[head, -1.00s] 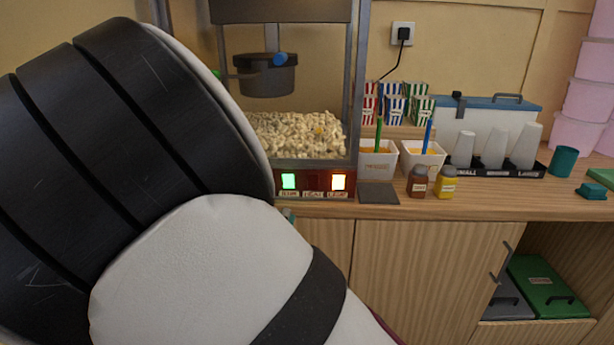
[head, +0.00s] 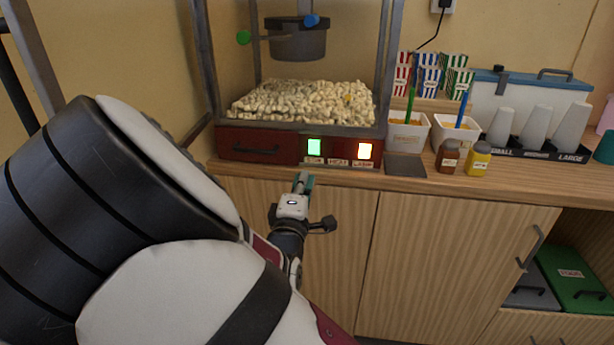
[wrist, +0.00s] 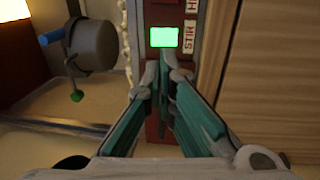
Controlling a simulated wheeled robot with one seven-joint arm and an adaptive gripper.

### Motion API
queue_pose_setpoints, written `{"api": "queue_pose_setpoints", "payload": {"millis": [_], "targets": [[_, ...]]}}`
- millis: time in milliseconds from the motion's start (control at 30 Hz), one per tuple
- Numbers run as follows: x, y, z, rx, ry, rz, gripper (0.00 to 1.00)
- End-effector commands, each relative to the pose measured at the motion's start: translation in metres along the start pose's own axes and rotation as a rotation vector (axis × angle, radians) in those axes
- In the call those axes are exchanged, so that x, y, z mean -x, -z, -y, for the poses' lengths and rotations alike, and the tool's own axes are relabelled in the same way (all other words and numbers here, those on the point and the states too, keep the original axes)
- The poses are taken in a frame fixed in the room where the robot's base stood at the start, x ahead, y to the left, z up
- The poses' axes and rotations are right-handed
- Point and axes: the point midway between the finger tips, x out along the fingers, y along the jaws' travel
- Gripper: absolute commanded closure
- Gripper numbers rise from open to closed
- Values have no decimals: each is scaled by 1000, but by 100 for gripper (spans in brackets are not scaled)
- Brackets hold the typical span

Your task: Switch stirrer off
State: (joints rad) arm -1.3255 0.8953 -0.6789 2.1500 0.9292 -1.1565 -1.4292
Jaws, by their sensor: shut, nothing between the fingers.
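The popcorn machine has a red front panel (head: 262,145) with three switches. The stirrer switch (head: 314,147) glows green above its "STIR" label; it also shows lit in the wrist view (wrist: 164,37). The middle switch (head: 339,150) is dark, and the lamp switch (head: 365,151) glows warm white. My gripper (head: 304,178) is shut and empty, just in front of and below the stirrer switch.
Inside the machine, a grey kettle (head: 298,42) hangs over popcorn (head: 300,102). To the right on the counter stand white tubs (head: 408,134), a brown bottle (head: 448,156), a yellow bottle (head: 478,158) and cups (head: 536,126). The cabinet front (head: 430,250) lies below the counter edge.

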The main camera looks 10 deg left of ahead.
Motion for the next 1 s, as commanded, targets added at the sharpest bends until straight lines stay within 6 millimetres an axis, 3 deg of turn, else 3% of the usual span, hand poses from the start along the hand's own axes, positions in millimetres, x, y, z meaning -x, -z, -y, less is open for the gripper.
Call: {"api": "queue_pose_setpoints", "payload": {"millis": [300,500,700,1000], "targets": [[-65,-1,1,0,-2,2,100],[-95,0,1,-1,0,1,100],[-110,0,1,0,1,0,100],[-112,0,0,0,1,-1,100]]}}
